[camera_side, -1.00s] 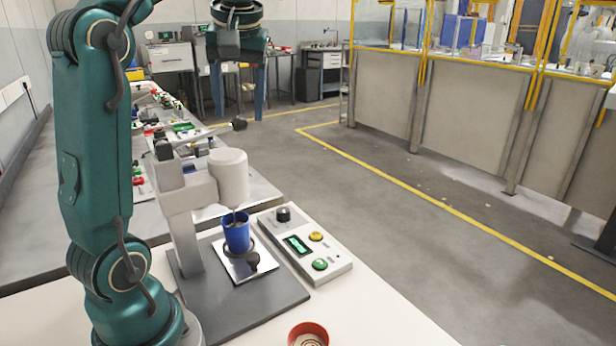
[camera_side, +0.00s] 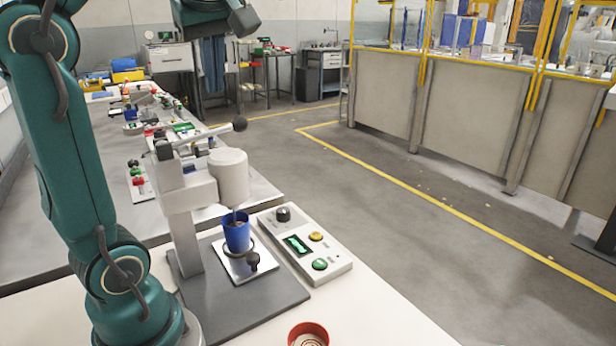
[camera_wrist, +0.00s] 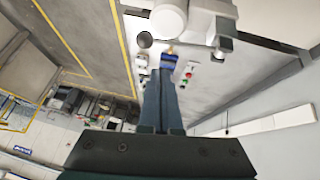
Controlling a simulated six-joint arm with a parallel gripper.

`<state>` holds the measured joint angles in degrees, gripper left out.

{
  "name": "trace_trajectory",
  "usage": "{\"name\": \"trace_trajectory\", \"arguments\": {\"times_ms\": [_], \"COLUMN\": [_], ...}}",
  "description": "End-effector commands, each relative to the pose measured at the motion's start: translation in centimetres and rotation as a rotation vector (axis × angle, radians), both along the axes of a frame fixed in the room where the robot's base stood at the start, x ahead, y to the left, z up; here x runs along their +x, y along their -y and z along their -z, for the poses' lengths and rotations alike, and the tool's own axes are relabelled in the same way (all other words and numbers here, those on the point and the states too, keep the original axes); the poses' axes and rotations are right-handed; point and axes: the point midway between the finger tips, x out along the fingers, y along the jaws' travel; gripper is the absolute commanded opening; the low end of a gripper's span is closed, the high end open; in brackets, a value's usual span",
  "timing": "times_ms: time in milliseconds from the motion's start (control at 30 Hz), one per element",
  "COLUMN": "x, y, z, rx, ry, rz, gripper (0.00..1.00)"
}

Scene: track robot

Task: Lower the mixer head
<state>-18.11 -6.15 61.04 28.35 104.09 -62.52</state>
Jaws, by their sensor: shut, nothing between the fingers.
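The mixer's white cylindrical head (camera_side: 228,177) is on an arm carried by a grey column (camera_side: 187,243). A lever with a black ball knob (camera_side: 239,124) slopes up to the right from the top of the mixer. A blue cup (camera_side: 237,232) stands upright on a light plate under the head, with a thin shaft reaching down to its mouth. My gripper (camera_side: 212,88) is above and behind the mixer in the side view, apart from the lever. In the wrist view my gripper's fingers (camera_wrist: 162,88) are together and empty.
A red cup (camera_side: 308,335) is at the front edge. A grey bench (camera_side: 110,215) behind holds many small parts. The air right of the mixer is clear.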

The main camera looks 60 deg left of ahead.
Motion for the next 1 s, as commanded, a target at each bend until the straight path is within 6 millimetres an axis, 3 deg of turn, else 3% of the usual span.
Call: {"name": "trace_trajectory", "arguments": {"times_ms": [133,367,1000], "x": [-2.8,-4.9,-4.1], "y": [1.8,3.3,2.4], "z": [-3.1,-5.0,-3.7], "rx": [0.06,0.068,0.065], "ry": [0.25,0.407,0.407], "rz": [-0.097,-0.041,-0.023], "gripper": [0.0,0.0,0.0]}}
